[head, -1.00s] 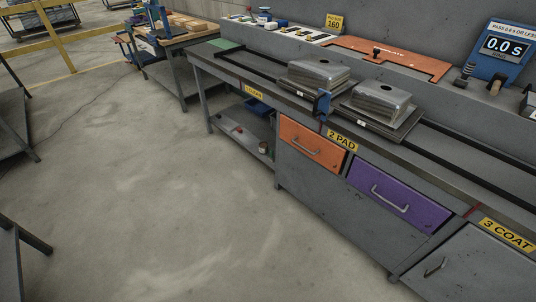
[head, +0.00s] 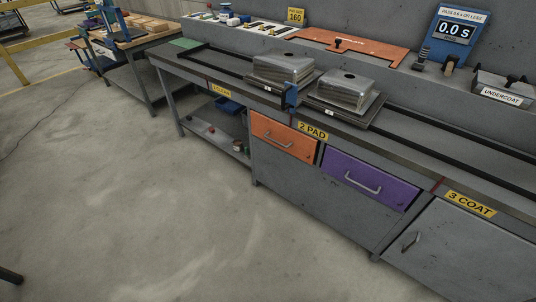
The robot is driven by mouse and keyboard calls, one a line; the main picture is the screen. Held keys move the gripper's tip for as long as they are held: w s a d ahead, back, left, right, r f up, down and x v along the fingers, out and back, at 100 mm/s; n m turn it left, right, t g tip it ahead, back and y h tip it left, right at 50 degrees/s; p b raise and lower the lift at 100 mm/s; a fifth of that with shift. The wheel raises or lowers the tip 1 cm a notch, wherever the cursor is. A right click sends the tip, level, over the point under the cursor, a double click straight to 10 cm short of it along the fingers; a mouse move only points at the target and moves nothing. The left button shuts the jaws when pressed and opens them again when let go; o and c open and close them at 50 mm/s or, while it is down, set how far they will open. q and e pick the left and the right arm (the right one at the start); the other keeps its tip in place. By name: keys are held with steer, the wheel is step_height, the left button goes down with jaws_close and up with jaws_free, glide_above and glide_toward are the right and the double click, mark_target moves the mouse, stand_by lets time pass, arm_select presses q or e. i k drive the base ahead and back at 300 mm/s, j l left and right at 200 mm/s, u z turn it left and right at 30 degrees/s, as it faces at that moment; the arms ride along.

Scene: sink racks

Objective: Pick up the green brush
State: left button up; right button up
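I cannot make out a green brush in the head view. A flat green patch (head: 185,43) lies at the far left end of the long grey workbench (head: 420,148). Several small items, too small to identify, lie on the open lower shelf (head: 222,143) beside a blue bin (head: 229,106). Neither of my grippers is in view.
Below are an orange drawer (head: 284,136), a purple drawer (head: 370,179) and a grey cabinet (head: 455,250), all closed. The floor (head: 130,200) in front is clear.

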mark_target(246, 154)
steer(key=i+j+z, duration=0.15)
steer(key=j+z, duration=1.1)
steer(key=j, duration=0.1)
